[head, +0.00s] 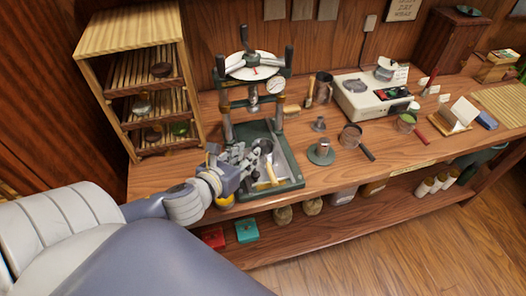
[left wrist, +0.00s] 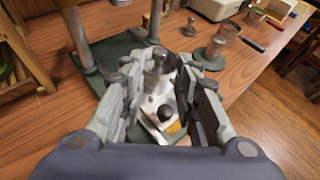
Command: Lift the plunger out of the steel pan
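In the left wrist view a steel piece with a knobbed top (left wrist: 160,62), which looks like the plunger, stands between my fingers. Pale metal and a black knob (left wrist: 166,113) lie nearer the palm; I cannot make out the steel pan's rim there. In the head view my left gripper (head: 262,150) is low over the press's green base tray (head: 290,168) and hides most of what is under it. Its fingers are spread, with gaps seen on both sides of the steel piece. My right gripper is not in view.
The press (head: 252,72) with its white dial rises just behind my gripper. To the right stand a green-based steel stand (head: 321,154), a handled pan (head: 351,136) and a white scale (head: 370,98). A wooden rack (head: 130,35) stands at left. The table's front right is clear.

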